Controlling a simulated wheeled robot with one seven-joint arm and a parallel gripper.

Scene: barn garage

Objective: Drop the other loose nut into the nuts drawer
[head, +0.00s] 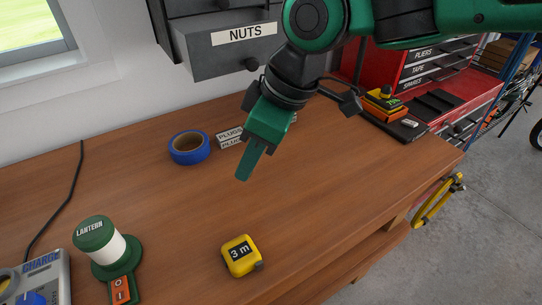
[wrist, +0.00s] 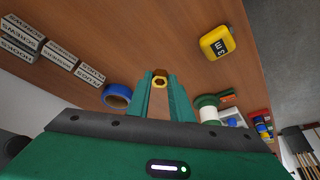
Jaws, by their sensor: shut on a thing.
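My gripper (head: 243,177) is above the workbench, fingers pointing down, in front of the nuts drawer. In the wrist view my gripper (wrist: 160,78) is shut on a brass-coloured hex nut (wrist: 160,81), held between the fingertips. The nut cannot be made out in the head view. The grey nuts drawer (head: 222,60), labelled NUTS, is at the top of the head view, above and behind the fingertips. It appears to stand out from its cabinet; its inside is hardly visible.
A red tool chest (head: 425,65) stands at right. The bench middle is clear.

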